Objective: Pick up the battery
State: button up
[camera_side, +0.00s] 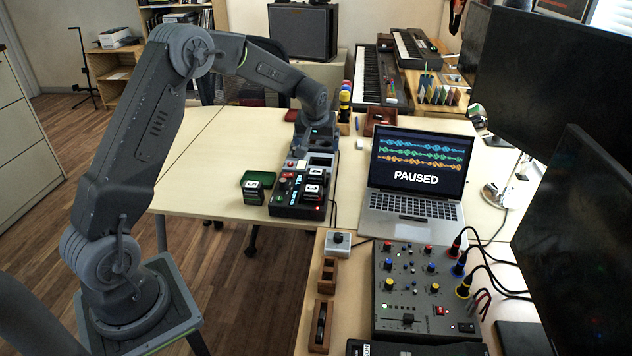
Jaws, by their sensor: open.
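A black charger-like unit (296,212) with a display that seems to read FULL sits near the table's front edge. Dark blocks with white number labels, which look like batteries, stand in it, one of them at its right side (313,190). Another labelled block (253,192) is at the green tray (257,179) just left of the unit. I cannot tell which block is the task's battery. My gripper (301,153) points down over the back part of the unit. It is open; its fingertips are small and hard to make out, and I see nothing held.
An open laptop (412,210) showing PAUSED stands close on the right. A mixer (425,290) with cables, a small grey knob box (338,242) and wooden holders (328,277) are in front. Large monitors crowd the right. The table (190,175) is clear on the left.

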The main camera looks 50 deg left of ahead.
send_near(316, 171)
jog(key=x, duration=0.5)
jog(key=shift+w+d, duration=0.25)
jog(key=shift+s+x, duration=0.2)
jog(key=shift+x, duration=1.15)
jog(key=shift+s+x, duration=0.15)
jog(key=shift+x, duration=1.2)
jog(key=shift+a, duration=0.15)
jog(key=shift+c, duration=0.2)
jog(key=c, duration=1.1)
jog(key=shift+c, duration=0.2)
jog(key=shift+r, duration=0.15)
